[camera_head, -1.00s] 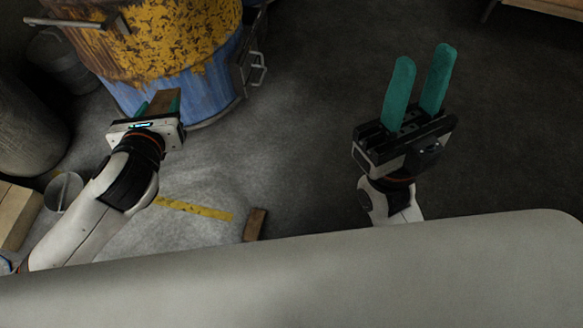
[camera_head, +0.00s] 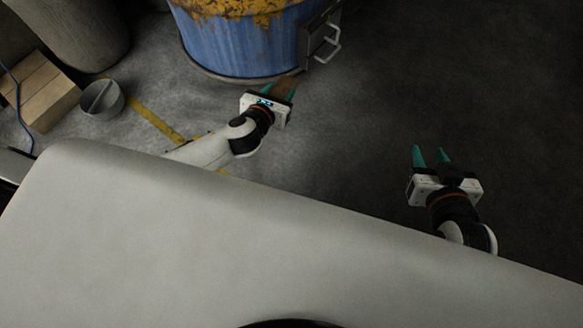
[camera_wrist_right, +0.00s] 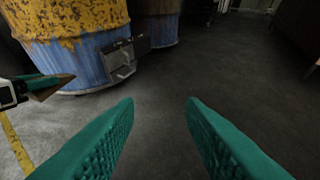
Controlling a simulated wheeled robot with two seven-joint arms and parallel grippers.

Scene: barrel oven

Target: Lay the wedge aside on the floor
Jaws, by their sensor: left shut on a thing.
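The wedge (camera_head: 284,85) is a brown wooden piece between the teal fingers of my left gripper (camera_head: 279,91). My left gripper is shut on it, in front of the blue barrel's lower right side in the head view. The wedge also shows at the left edge of the right wrist view (camera_wrist_right: 50,88), held above the floor, with its pointed end to the right. My right gripper (camera_head: 431,157) is open and empty over dark floor. Its two teal fingers stand wide apart in the right wrist view (camera_wrist_right: 160,130).
The blue and yellow barrel (camera_head: 235,45) with a metal latch (camera_head: 325,45) stands at the back. A grey bucket (camera_head: 102,99) and wooden blocks (camera_head: 45,92) are at the left. A yellow floor line (camera_head: 155,122) runs near them. The dark floor (camera_head: 480,80) at the right is clear.

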